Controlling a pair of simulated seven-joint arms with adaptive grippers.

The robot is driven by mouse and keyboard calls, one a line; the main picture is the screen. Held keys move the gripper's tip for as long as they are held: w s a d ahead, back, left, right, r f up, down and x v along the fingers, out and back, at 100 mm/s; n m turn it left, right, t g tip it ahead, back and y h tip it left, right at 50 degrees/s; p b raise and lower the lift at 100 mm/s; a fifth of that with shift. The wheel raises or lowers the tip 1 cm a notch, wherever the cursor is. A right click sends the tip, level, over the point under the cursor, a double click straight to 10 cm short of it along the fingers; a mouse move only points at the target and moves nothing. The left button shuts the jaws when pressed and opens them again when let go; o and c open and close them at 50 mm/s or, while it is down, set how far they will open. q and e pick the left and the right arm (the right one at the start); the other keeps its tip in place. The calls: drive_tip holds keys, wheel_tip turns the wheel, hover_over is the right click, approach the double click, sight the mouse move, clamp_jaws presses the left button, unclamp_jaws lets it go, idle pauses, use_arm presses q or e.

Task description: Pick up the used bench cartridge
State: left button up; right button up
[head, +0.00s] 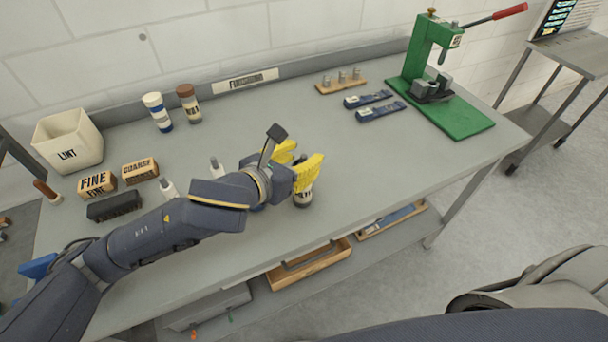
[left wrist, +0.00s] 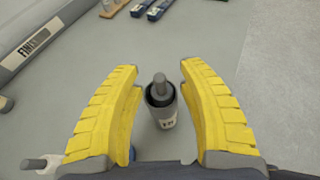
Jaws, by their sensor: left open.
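A grey cylindrical cartridge (left wrist: 160,101) with a dark rim, a grey stem on top and a pale label stands on the bench. In the left wrist view it is between the two yellow fingers of my left gripper (left wrist: 160,85), with a gap on each side. In the head view my left gripper (head: 302,165) is over the middle of the bench, and its fingers partly hide the cartridge (head: 303,198). The gripper is open. I cannot tell whether this cartridge is the used one. My right gripper is not in view.
On the bench (head: 400,150) are a green press (head: 440,85), blue tools (head: 380,111), a wooden rack (head: 341,86), two capped bottles (head: 158,112), a LINT bin (head: 68,140) and labelled blocks (head: 97,184). Small bottles (head: 168,188) stand near my left forearm. The bench's right front is clear.

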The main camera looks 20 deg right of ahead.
use_arm(q)
drive_tip(key=shift+w+d+f, duration=0.25)
drive_tip(key=shift+w+d, duration=0.05)
drive_tip(key=shift+d, duration=0.1)
clamp_jaws()
idle(0.4)
